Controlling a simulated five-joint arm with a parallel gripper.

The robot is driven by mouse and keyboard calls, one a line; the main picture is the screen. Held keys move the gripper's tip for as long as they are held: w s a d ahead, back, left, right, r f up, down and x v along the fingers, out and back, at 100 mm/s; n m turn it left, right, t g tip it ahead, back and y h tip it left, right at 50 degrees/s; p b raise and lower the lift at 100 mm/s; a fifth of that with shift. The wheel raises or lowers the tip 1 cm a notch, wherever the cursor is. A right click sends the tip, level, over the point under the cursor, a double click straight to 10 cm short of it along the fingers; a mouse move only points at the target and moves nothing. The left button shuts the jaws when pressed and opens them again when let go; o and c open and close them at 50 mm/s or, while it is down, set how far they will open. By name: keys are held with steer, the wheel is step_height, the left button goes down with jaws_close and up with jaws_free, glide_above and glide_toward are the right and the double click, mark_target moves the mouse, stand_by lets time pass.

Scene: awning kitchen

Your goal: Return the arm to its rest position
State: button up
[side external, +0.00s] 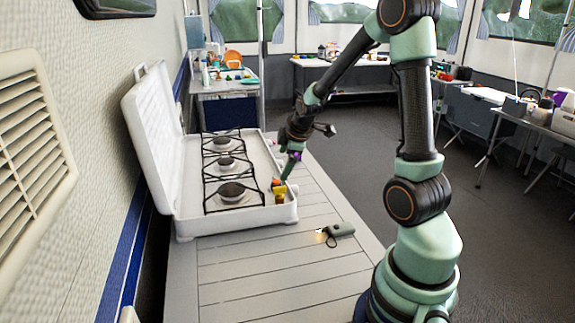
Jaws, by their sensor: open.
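My gripper (291,166) is at the end of my raised arm, which reaches left over the front right edge of a white camping stove. It points downward and is open. Its fingertips are close above or beside the small orange and yellow knobs; I cannot tell whether they touch. The stove (255,217) has its lid (152,125) standing open on the left and black grates over several burners (232,191). My gripper appears to hold nothing.
The table's front is clear. Side tables with kitchen things (226,84) stand farther back, others at the right (525,118). A vented wall is on the left.

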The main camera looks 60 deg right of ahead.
steer(key=s+a+r+m+y, duration=0.1)
steer(key=s+a+r+m, duration=0.1)
steer(key=a, duration=0.6)
steer(key=s+a+r+m+y, duration=0.1)
steer(key=s+a+r+m, duration=0.1)
steer(key=s+a+r, duration=0.3)
steer(key=s+a+r+m+y, duration=0.1)
steer(key=s+a+r+m, duration=0.2)
steer(key=a, duration=0.8)
steer(key=shift+s+a+r, duration=0.15)
steer(key=shift+a+r, duration=0.05)
steer(key=shift+r, duration=0.3)
